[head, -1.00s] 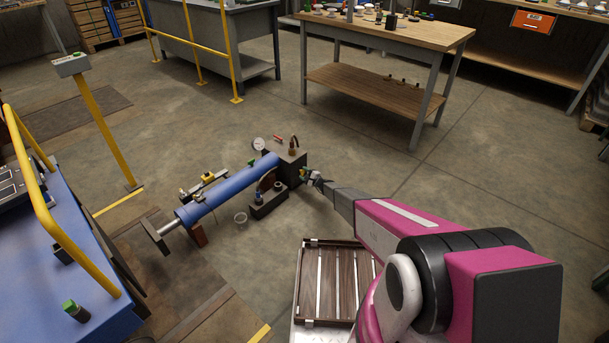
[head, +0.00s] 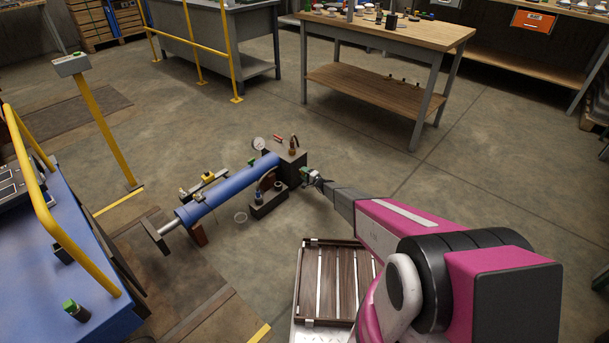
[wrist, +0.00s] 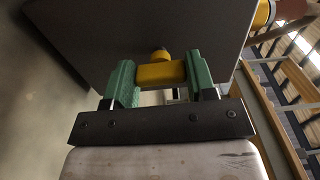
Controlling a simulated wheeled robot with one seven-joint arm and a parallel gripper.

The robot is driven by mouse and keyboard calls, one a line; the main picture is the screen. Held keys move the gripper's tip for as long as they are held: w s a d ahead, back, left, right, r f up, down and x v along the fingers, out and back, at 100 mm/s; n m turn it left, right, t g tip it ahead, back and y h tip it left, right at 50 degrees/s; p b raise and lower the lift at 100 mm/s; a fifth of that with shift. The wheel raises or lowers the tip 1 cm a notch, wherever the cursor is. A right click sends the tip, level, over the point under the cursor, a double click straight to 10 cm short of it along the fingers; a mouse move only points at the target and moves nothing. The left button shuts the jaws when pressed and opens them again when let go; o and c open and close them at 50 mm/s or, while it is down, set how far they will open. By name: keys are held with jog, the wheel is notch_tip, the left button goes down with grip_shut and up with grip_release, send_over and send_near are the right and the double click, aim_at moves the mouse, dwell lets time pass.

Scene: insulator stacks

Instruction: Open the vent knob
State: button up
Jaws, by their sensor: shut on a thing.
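The vent knob is a yellow crossbar (wrist: 160,74) with a round yellow hub, on the face of a dark block (wrist: 140,28) in the wrist view. My gripper (wrist: 160,80) has green fingers, one on each end of the knob, and is shut on it. In the head view my gripper (head: 313,178) is at the right side of the dark block (head: 288,152), which caps the end of a blue cylinder (head: 228,190). The knob itself is too small to make out there.
A round gauge (head: 259,143) and a brass fitting (head: 294,143) are by the block. A slatted wooden tray (head: 334,285) lies in front. Open floor lies right of the block.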

jog(key=shift+s, duration=0.1)
jog(key=o, duration=0.9)
jog(key=shift+o, duration=0.2)
jog(key=v, duration=1)
jog(key=shift+s+d, duration=0.25)
jog(key=shift+d, duration=0.05)
